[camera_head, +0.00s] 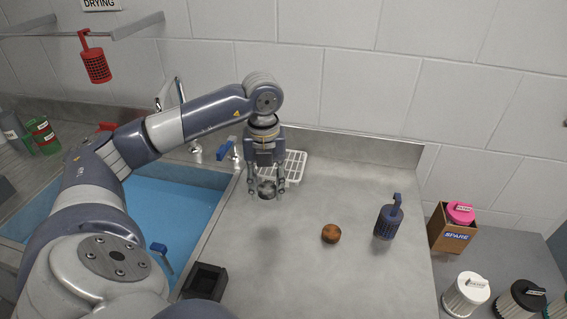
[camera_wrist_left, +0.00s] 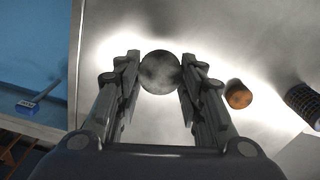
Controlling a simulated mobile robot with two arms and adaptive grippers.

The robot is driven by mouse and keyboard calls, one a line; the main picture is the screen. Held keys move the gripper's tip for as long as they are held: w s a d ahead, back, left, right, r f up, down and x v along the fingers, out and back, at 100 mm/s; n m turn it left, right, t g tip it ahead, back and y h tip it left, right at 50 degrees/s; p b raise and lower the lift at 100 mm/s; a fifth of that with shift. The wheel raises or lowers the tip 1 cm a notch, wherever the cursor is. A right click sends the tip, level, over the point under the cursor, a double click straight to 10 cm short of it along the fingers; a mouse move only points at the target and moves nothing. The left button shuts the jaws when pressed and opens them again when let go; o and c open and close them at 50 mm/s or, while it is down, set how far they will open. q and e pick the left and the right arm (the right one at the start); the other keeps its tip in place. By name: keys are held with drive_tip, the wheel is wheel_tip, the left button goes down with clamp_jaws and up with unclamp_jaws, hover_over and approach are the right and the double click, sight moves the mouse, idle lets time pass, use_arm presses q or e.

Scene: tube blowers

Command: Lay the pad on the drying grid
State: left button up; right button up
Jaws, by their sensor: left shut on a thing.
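My left gripper (camera_head: 267,189) points down and is shut on a round grey pad (camera_head: 267,188). In the left wrist view the pad (camera_wrist_left: 160,72) sits between the two fingertips. It is held above the grey counter, with a soft shadow below it. The white drying grid (camera_head: 296,165) lies at the back of the counter, behind and just right of the gripper, which partly hides it. A round brown pad-like thing (camera_head: 331,233) lies on the counter to the right; it also shows in the left wrist view (camera_wrist_left: 238,94). My right gripper is not in view.
A dark blue perforated holder (camera_head: 388,222) stands on the counter's right. The blue sink (camera_head: 165,215) with a blue-headed brush (camera_head: 160,250) is on the left. A black square holder (camera_head: 205,281) stands near the front. The counter between the gripper and brown thing is clear.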

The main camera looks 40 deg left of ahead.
use_arm(q)
drive_tip(key=p, duration=0.4)
hover_over(289, 171)
drive_tip(key=s, duration=0.1)
drive_tip(key=shift+s+d+f, duration=0.1)
drive_tip(key=shift+d+f, duration=0.15)
drive_tip(key=shift+f, duration=0.35)
drive_tip(key=shift+w+a+f, duration=0.1)
drive_tip(key=shift+w+a, duration=0.15)
drive_tip(key=shift+w, duration=0.3)
drive_tip(key=shift+f+p, duration=0.9)
drive_tip(key=shift+f, duration=0.8)
drive_tip(key=shift+w+f, duration=0.1)
drive_tip(key=shift+f, duration=0.2)
drive_tip(key=o, duration=0.7)
